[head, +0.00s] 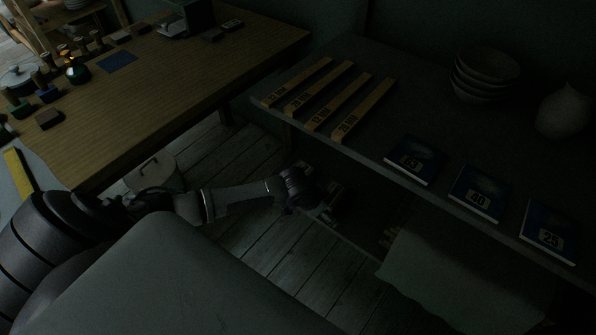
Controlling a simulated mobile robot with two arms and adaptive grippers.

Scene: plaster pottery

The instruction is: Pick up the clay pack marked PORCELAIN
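My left arm comes in from the left and reaches toward the lower level under the shelf on the right. My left gripper (328,216) is at that lower level, dark and small, and I cannot tell whether its fingers are open or shut. Dim packs (332,187) lie just beyond it. Their markings are not readable, so I cannot tell whether one is marked PORCELAIN or whether the gripper touches them. My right gripper is not in view.
Above the arm, the dark shelf (415,110) holds several marked wooden strips (340,100), blue numbered packets (480,193), stacked bowls (485,75) and a vase (565,112). A wooden table (190,80) stands left. A lidded bucket (156,176) stands on the plank floor. A pale cloth (450,285) hangs right.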

